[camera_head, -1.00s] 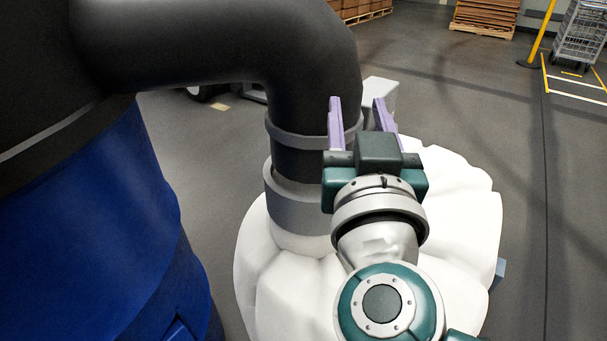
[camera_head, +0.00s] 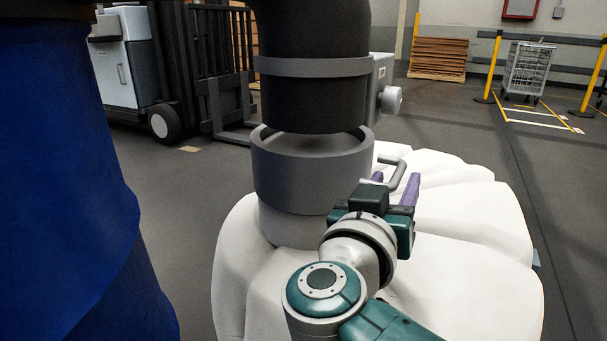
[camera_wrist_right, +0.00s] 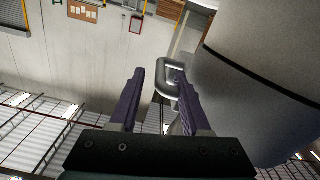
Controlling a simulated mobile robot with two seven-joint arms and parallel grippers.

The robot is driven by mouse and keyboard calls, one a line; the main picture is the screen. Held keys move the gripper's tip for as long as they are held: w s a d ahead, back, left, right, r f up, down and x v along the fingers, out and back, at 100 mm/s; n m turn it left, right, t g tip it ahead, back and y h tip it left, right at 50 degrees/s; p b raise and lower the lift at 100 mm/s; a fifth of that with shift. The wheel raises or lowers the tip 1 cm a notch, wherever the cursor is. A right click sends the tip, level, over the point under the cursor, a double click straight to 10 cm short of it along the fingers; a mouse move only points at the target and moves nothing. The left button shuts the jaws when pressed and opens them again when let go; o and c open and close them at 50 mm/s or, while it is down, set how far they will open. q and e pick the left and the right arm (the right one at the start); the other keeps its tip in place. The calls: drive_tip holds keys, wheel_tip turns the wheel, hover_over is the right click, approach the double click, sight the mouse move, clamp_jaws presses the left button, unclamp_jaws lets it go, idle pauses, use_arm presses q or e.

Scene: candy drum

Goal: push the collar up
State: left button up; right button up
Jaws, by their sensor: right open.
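The collar (camera_head: 310,178) is a wide grey ring below the end of the black pipe (camera_head: 312,95). It stands over a narrower grey neck on a white, bulging bag (camera_head: 455,245). A bent grey handle (camera_head: 399,174) sticks out at the collar's right. My right gripper (camera_head: 393,181) is open, with purple fingers to the right of the collar. In the right wrist view the handle (camera_wrist_right: 168,84) shows between the fingers, and the collar's curved wall (camera_wrist_right: 262,85) fills the right side. I cannot tell whether the fingers touch the handle. My left gripper is out of view.
A large blue object (camera_head: 60,190) fills the left. A grey box with a knob (camera_head: 380,88) sits on the pipe's right side. A forklift (camera_head: 185,75) stands behind on the left. A wire cart (camera_head: 528,70) and yellow posts are far right.

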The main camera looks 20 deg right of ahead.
sight(404, 163)
drive_tip(key=x, duration=0.2)
drive_tip(key=shift+w+d+f+b, duration=0.1)
drive_tip(key=shift+w+d+b, duration=0.15)
drive_tip(key=shift+b, duration=0.15)
drive_tip(key=shift+w+d, duration=0.3)
drive_tip(key=shift+d, duration=0.05)
drive_tip(key=shift+c, duration=0.2)
clamp_jaws()
idle(0.6)
